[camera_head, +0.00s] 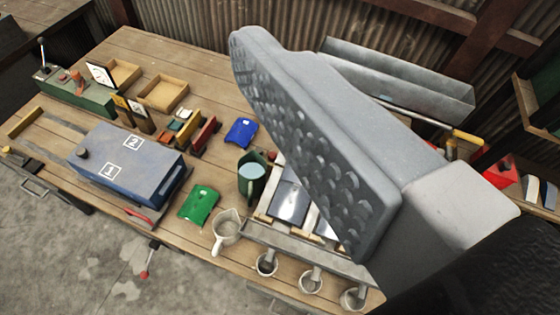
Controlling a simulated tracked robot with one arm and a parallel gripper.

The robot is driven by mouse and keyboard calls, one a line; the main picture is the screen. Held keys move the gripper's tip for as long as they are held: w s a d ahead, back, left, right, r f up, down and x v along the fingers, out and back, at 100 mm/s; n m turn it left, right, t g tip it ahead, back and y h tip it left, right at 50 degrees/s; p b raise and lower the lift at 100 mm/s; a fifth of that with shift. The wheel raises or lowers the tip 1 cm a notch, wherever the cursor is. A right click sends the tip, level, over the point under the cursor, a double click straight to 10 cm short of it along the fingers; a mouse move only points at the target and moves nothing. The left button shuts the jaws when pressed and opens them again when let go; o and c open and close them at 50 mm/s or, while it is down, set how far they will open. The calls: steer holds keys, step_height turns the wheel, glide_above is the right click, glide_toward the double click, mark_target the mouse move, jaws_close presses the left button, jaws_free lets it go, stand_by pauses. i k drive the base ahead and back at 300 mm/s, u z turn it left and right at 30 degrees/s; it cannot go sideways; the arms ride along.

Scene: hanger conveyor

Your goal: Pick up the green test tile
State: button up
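The green test tile (198,205) lies flat on the wooden bench near its front edge, between the blue-grey box and a pale jug. My gripper (312,150) fills the right-centre of the view, above the bench and to the right of the tile. One large grey finger shows, with its dimpled pad bare and facing down-left; nothing is against it. The other finger is not visible. The gripper is apart from the green tile, and the tile is fully in sight.
A blue tile (241,132) lies behind the green one. A blue-grey box (125,165) marked 1 and 2 stands left. A pale jug (227,228) and a dark green mug (251,178) stand close on the right. Several small cups line the front right.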

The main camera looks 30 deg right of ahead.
mark_target(198, 215)
steer(key=z, duration=0.95)
steer(key=k, duration=1.8)
steer(key=u, duration=0.55)
steer(key=i, duration=2.3)
steer(key=z, duration=0.5)
